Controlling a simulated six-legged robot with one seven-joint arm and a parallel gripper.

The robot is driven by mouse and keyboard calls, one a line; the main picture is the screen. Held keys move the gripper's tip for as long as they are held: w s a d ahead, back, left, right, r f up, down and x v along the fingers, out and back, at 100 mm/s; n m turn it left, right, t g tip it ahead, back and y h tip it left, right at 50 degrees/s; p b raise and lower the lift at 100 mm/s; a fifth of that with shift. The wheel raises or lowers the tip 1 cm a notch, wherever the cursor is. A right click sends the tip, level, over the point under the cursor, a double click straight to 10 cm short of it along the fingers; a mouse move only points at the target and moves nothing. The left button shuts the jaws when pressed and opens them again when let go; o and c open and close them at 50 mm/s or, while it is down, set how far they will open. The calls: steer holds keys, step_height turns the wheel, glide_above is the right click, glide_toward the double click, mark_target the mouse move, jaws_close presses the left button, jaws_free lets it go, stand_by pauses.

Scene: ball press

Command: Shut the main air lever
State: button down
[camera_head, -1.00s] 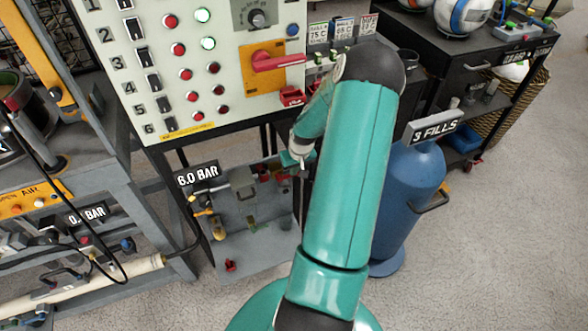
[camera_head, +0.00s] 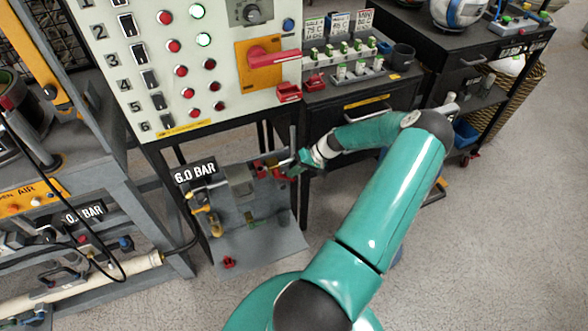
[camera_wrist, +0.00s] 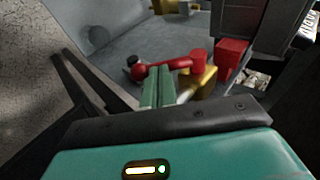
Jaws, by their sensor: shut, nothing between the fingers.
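A red lever with a black end knob (camera_wrist: 172,66) lies across the wrist view, just beyond my fingertips. Its mount, with a yellow part beside it, is to the right. My gripper (camera_wrist: 158,85) is shut and empty, its two green fingers together close in front of the lever; I cannot tell whether they touch it. In the head view my gripper (camera_head: 292,168) is at the upper right of the grey air panel (camera_head: 262,238), beside small red parts. The lever's outline is too small to make out there.
A 6.0 BAR sign (camera_head: 195,172) stands at the panel's left. The switch board (camera_head: 215,60) with a large red handle (camera_head: 272,58) is above. A grey bench frame (camera_head: 150,200) stands left. Open floor (camera_head: 500,240) lies right.

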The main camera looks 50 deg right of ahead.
mark_target(294, 180)
steer(key=shift+w+a+f+t+y, duration=0.1)
steer(key=shift+a+f+t+y, duration=0.05)
steer(key=shift+f+t+y, duration=0.85)
steer(key=shift+w+a+f+m+t+y, duration=0.1)
steer(key=shift+a+f+m+t+y, duration=0.15)
steer(key=shift+y, duration=0.35)
steer(key=shift+w+a+f+m+t+y, duration=0.15)
steer(key=shift+f+t+y, duration=0.2)
steer(key=shift+y, duration=0.25)
steer(key=shift+w+a+f+t+y, duration=0.1)
steer(key=shift+a+f+t+y, duration=0.15)
steer(key=shift+t+y, duration=0.25)
steer(key=shift+w+a+f+t+y, duration=0.15)
steer(key=shift+f+t+y, duration=0.1)
steer(key=shift+t+y, duration=0.25)
steer(key=shift+a+f, duration=0.1)
steer(key=shift+a, duration=0.05)
steer(key=shift+w+a+f, duration=0.1)
steer(key=shift+a, duration=0.05)
steer(key=v, duration=0.7)
steer(key=shift+d, duration=0.35)
steer(key=shift+s, duration=0.2)
